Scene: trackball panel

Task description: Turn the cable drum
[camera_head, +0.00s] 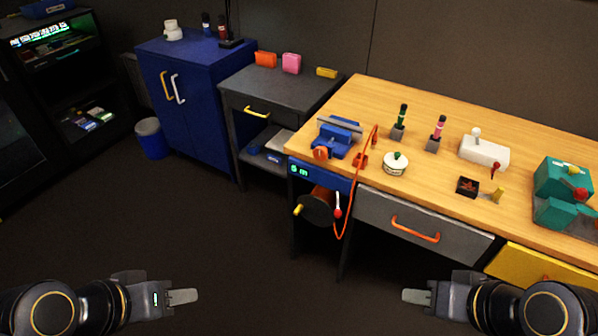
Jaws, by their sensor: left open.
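The cable drum (317,208) is a dark round reel under the left end of the wooden workbench, below a blue panel with a small green readout (299,170). A yellow knob (298,210) sticks out at its left and a red-tipped lever (338,211) stands at its right. An orange cable (359,196) loops from the drum up to the bench top. My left gripper (190,296) is open and empty at the bottom left, well apart from the drum. My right gripper (410,296) is at the bottom right, also apart; its finger opening is not clear.
The workbench (350,105) carries a blue vise (338,137), a white round pot (395,163), upright levers and a teal machine (562,190). Below it is a grey drawer with an orange handle (415,230). A blue cabinet (197,100) stands back left. Open floor lies before the drum.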

